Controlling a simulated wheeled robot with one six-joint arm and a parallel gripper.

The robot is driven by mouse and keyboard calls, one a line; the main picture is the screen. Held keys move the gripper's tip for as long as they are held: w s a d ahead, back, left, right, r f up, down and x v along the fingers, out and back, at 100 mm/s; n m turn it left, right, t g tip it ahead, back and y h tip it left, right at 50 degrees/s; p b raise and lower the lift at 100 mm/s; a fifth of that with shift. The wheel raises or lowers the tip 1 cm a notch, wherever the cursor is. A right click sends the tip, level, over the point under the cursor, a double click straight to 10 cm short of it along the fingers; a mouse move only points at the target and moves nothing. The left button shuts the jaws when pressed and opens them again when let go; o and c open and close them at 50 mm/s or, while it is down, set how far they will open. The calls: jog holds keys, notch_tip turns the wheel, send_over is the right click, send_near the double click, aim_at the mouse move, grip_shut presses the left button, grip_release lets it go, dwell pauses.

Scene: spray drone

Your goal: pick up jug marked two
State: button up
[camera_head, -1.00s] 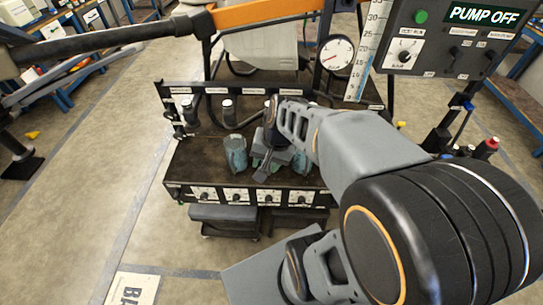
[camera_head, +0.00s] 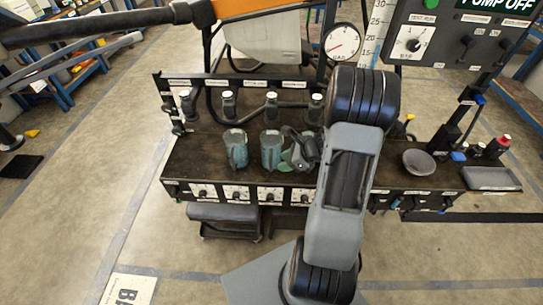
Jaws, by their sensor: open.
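Two translucent blue-green jugs stand upright side by side on the dark bench shelf: a left jug (camera_head: 236,150) and a middle jug (camera_head: 271,150). No number can be read on either. My gripper (camera_head: 301,150) is just right of the middle jug, low over the shelf, with its jaws open. My arm hides much of it, and I cannot tell whether it touches the jug. A small green patch (camera_head: 285,167) shows below the gripper; what it belongs to is unclear.
Several black nozzles (camera_head: 229,104) line the rack behind the jugs. Knobs line the front panel (camera_head: 237,193). A grey bowl (camera_head: 419,162) and a tray (camera_head: 490,178) sit to the right. A control box (camera_head: 445,35) reads PUMP OFF. A round gauge (camera_head: 342,42) stands behind.

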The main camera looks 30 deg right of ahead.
jog(key=shift+b+x, duration=0.35)
jog(key=shift+x, duration=3.25)
jog(key=shift+w+d, duration=0.15)
grip_shut()
